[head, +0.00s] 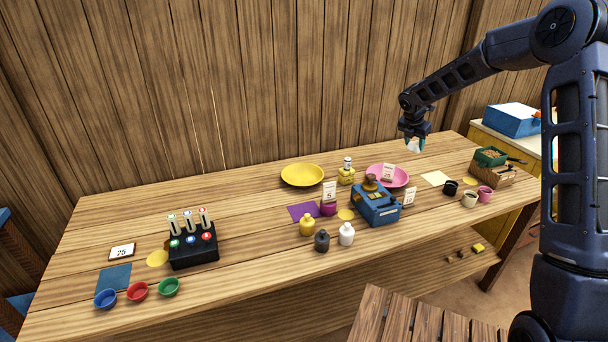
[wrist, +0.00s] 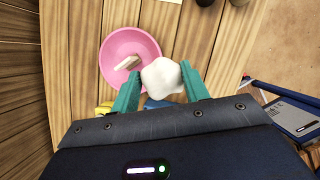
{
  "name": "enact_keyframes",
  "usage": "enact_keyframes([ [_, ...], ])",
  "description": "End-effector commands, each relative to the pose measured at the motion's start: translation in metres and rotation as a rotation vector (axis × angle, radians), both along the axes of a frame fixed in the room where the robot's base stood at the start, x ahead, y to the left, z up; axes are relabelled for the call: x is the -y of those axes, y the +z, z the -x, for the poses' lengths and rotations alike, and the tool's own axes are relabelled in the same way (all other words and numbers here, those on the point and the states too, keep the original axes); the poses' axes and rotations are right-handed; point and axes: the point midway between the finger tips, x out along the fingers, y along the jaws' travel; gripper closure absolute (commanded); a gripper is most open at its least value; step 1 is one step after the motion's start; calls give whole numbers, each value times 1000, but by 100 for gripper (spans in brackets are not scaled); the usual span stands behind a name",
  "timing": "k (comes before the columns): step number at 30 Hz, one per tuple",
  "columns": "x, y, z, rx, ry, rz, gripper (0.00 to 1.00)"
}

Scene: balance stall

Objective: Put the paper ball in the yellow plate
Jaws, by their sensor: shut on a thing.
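The paper ball (wrist: 162,77) is a white crumpled lump between the teal fingers of my gripper (wrist: 160,92) in the wrist view. My gripper is shut on it. In the head view my gripper (head: 414,144) holds the paper ball (head: 413,147) in the air above the right part of the table, above and a little right of the pink plate. The yellow plate (head: 302,175) lies empty on the table near the back wall, left of my gripper. The yellow plate is not clearly visible in the wrist view.
The pink plate (head: 402,180) holds a small pale card. A blue balance device (head: 376,204), a yellow bottle (head: 346,172) and several small bottles stand near the yellow plate. A black rack (head: 192,250) and coloured bowls are at the left.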

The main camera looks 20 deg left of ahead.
Motion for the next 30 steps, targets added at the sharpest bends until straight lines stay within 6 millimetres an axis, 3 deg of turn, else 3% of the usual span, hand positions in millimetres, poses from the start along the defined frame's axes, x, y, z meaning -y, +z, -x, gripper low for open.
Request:
enact_keyframes([
  [1,-25,0,-1,1,25,-2,76],
  [11,-170,2,8,2,164,-4,76],
  [21,-313,0,51,-3,296,-6,76],
  [27,-378,-2,83,-5,357,-7,76],
  [30,-398,-3,94,-8,376,-6,76],
])
